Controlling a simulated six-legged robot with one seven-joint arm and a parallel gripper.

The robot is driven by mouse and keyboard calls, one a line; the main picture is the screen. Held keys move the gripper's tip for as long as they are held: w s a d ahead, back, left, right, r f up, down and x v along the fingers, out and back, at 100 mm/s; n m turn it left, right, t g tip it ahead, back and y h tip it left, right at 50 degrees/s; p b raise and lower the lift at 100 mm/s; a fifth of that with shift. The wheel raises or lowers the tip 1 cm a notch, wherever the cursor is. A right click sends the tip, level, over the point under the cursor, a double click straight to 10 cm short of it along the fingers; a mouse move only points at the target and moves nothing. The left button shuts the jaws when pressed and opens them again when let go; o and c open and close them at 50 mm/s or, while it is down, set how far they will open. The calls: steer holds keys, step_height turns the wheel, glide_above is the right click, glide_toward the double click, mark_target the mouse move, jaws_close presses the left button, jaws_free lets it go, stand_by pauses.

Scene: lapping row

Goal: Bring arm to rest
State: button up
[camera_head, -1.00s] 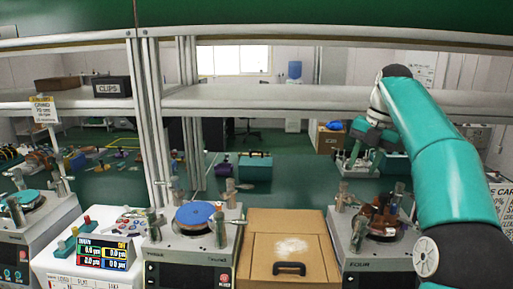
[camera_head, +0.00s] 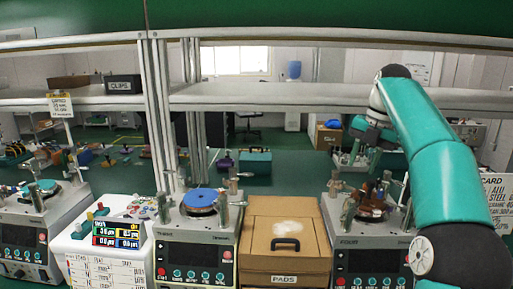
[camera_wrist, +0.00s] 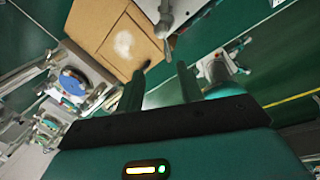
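My teal arm (camera_head: 440,150) rises at the right of the head view, bends over at its top and hangs down toward the back. My gripper (camera_wrist: 160,70) shows in the wrist view with its two dark fingers apart and nothing seen between them. In the head view the gripper end is small and partly hidden behind my wrist, above the right-hand machine.
Lapping machines stand in a row: one with a blue disc (camera_head: 201,198), one at right (camera_head: 372,240) and one at far left (camera_head: 30,235). A cardboard PADS box (camera_head: 285,262) sits between two. A shelf (camera_head: 320,97) on metal posts crosses above.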

steer(key=s+a+f+m+t+h, duration=0.1)
steer(key=s+a+m+t+h, duration=0.1)
steer(key=s+a+m, duration=0.95)
steer(key=s+f+m+t, duration=0.2)
steer(key=s+f+m, duration=1.5)
steer(key=s, duration=0.4)
steer(key=shift+a+m, duration=0.15)
steer(key=shift+m, duration=0.2)
steer(key=shift+s, duration=0.1)
stand_by(1.2)
